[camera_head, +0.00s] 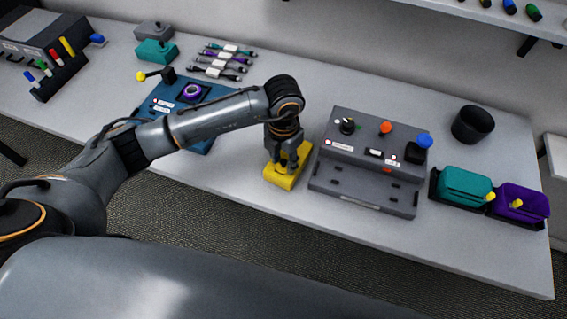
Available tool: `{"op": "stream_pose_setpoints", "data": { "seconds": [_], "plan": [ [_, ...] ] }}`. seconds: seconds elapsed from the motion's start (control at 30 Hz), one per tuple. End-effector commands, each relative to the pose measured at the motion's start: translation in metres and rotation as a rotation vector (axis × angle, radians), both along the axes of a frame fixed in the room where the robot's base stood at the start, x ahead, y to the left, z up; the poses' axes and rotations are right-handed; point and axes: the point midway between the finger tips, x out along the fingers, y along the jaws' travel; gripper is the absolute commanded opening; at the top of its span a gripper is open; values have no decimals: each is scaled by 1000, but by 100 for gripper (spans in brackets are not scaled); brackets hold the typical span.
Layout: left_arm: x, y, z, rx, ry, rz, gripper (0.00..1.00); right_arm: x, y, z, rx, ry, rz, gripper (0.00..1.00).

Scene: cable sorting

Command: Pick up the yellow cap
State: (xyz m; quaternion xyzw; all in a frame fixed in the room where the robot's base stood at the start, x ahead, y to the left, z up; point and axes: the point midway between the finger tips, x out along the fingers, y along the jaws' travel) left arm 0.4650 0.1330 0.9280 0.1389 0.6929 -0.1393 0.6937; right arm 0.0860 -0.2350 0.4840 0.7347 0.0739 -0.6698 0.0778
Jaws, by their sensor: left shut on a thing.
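The yellow cap (284,183) is a blocky yellow piece at the front middle of the table, left of the grey device. My left gripper (286,162) points down at it and is shut on its upper part. The fingers hide part of the cap. I cannot tell whether its underside touches the table. My right gripper is not in view.
The grey device (345,190) with knobs stands close on the right. Teal (466,185) and purple (522,201) boxes and a black cup (472,125) are farther right. A blue panel (165,103) lies under my left arm. Cables (219,68) lie behind.

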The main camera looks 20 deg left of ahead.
Motion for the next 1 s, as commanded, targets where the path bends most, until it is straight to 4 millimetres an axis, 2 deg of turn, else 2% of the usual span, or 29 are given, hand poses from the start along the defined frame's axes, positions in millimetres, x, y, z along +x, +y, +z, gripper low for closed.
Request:
{"op": "stream_pose_setpoints", "data": {
  "seconds": [0.33,0.53,0.67,0.8,1.0],
  "plan": [
    [0,0,7,-1,0,0,20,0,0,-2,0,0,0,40],
    [0,0,32,1,-4,-2,20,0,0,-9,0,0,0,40],
    [-21,1,53,-1,-4,-6,20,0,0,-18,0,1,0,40],
    [-49,1,87,-1,-7,-6,20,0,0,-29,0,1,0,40],
    [-95,3,109,1,-5,-6,20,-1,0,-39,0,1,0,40]
  ]
}}
